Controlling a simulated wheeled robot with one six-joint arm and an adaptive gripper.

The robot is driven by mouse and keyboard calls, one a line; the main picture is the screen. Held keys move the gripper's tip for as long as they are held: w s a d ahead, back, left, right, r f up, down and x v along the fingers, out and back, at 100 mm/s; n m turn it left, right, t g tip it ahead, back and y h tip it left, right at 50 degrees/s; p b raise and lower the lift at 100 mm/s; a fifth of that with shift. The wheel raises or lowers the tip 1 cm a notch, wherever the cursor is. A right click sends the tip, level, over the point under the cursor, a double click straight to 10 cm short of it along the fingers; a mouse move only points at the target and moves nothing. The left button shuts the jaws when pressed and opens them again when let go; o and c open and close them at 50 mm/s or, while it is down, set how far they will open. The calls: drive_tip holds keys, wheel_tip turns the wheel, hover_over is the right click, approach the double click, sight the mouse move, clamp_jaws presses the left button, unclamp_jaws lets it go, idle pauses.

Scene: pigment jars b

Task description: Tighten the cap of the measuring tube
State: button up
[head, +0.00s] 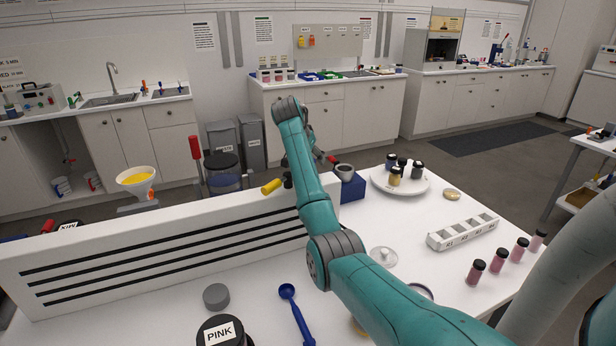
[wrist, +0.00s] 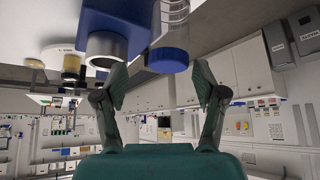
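The measuring tube (wrist: 174,14) is a clear graduated cylinder with a blue cap (wrist: 167,60), seen in the wrist view, which looks upside down. The tube is cut off by the top edge. My gripper (wrist: 160,78) is open, its two fingers wide apart. How tightly the cap sits cannot be told. In the head view my arm hides the tube and most of the gripper.
A grey cup (head: 344,172) on a blue block (head: 352,188) stands close beside the tube. A white slotted rack (head: 160,252) runs along the table's left. A plate with jars (head: 416,184), a numbered tray (head: 463,232) and several pink vials (head: 476,272) are at right.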

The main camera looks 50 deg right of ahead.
drive_tip(key=shift+w+a+f, duration=0.3)
drive_tip(key=shift+w+a, duration=0.45)
drive_tip(key=shift+a, duration=0.2)
wheel_tip(320, 180, up, 7)
drive_tip(key=s+a, duration=0.2)
drive_tip(key=shift+a, duration=0.35)
